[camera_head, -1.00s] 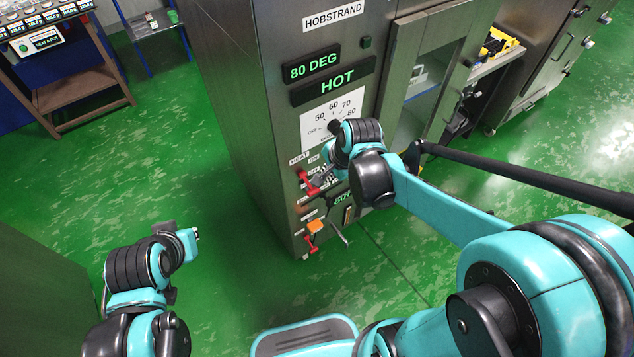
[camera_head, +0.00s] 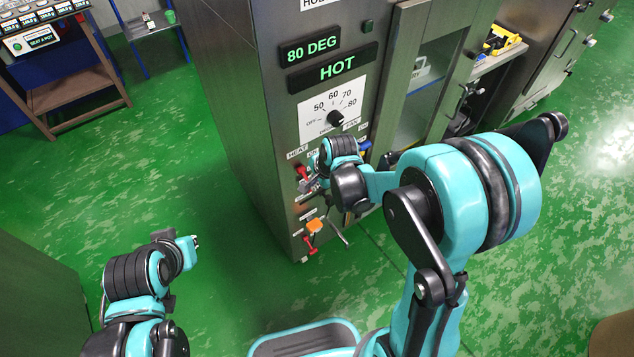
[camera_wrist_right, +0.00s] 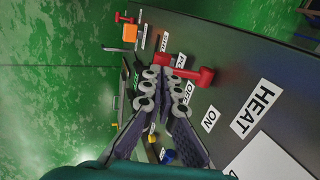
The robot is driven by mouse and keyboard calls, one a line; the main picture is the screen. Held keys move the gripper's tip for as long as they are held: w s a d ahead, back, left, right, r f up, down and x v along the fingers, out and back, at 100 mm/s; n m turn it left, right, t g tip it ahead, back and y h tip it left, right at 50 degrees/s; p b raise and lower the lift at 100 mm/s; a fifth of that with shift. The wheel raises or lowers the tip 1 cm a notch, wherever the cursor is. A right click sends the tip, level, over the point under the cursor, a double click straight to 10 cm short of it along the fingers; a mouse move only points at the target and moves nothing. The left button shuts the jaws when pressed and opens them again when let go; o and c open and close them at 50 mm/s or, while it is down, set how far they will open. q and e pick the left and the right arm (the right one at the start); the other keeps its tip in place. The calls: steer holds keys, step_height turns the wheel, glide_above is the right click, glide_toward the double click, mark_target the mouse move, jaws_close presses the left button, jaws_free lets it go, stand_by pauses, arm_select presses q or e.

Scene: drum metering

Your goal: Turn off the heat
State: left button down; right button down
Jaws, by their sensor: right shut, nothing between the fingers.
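The steel cabinet's red heat lever (camera_head: 302,172) sits under the HEAT label, at the left of the front panel. In the right wrist view the red lever (camera_wrist_right: 190,73) lies just beyond the fingertips, beside the OFF and ON labels. My right gripper (camera_head: 312,186) is at the panel close by the lever. In the wrist view its fingers (camera_wrist_right: 160,88) are together with nothing between them; I cannot tell whether they touch the lever. My left gripper (camera_head: 190,240) hangs at the lower left, away from the cabinet, its jaws unclear.
Displays read 80 DEG (camera_head: 313,48) and HOT (camera_head: 337,67). A black dial knob (camera_head: 335,118) sits below them. An orange part (camera_head: 314,226) and a smaller red handle (camera_head: 309,243) are lower on the panel. A blue handle (camera_head: 365,145) is to the right. Green floor left is clear.

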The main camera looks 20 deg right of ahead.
steer(key=shift+f, duration=0.1)
